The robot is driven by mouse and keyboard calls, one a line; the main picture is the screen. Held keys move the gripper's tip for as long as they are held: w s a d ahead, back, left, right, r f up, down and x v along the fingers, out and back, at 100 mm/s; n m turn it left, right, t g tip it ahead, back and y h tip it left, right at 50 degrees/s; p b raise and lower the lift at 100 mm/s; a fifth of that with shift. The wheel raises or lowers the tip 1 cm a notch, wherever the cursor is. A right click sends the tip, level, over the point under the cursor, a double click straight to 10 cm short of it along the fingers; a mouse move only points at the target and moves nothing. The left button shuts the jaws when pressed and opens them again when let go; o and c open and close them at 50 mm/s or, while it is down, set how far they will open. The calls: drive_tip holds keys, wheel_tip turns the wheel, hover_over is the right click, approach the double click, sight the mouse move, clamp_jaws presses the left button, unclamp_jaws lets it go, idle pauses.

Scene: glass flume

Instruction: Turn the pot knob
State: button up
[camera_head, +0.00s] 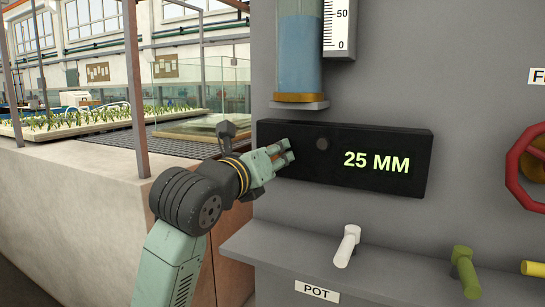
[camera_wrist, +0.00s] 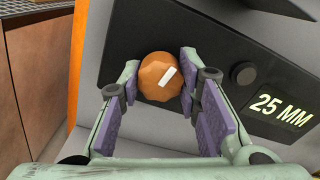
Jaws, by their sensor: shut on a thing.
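An orange faceted knob (camera_wrist: 153,88) with a white pointer mark sits on the front of a black display box (camera_head: 390,180) reading "25 MM". The mark slants up to the right in the wrist view. My gripper (camera_head: 290,152) is shut on this knob, with one purple-padded finger on either side of it in the wrist view (camera_wrist: 158,84). In the head view my fingers hide the knob. A white lever handle (camera_head: 347,246) stands on the grey ledge above a "POT" label (camera_head: 316,291).
A small dark knob (camera_head: 322,143) is on the box just right of my fingers, also seen in the wrist view (camera_wrist: 243,73). A blue-filled tube (camera_head: 299,45) hangs above. A green handle (camera_head: 465,270) and a red wheel (camera_head: 515,170) are at right.

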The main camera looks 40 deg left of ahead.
drive_tip(key=n, duration=0.3)
drive_tip(key=shift+r+n+p, duration=0.1)
drive_tip(key=shift+n+p, duration=0.3)
drive_tip(key=n+p, duration=0.1)
drive_tip(key=n, duration=0.2)
drive_tip(key=shift+r+n+p, duration=0.1)
drive_tip(key=shift+n+p, duration=0.2)
drive_tip(key=shift+p, duration=0.1)
drive_tip(key=n+p, duration=0.3)
drive_tip(key=n, duration=0.1)
drive_tip(key=shift+r+p, duration=0.1)
drive_tip(key=shift+p, duration=0.25)
drive_tip(key=shift+n+p, duration=1.4)
drive_tip(key=shift+n, duration=0.1)
drive_tip(key=shift+f, duration=0.25)
drive_tip(key=o, duration=1.1)
drive_tip(key=shift+o, duration=0.2)
drive_tip(key=shift+s, duration=0.1)
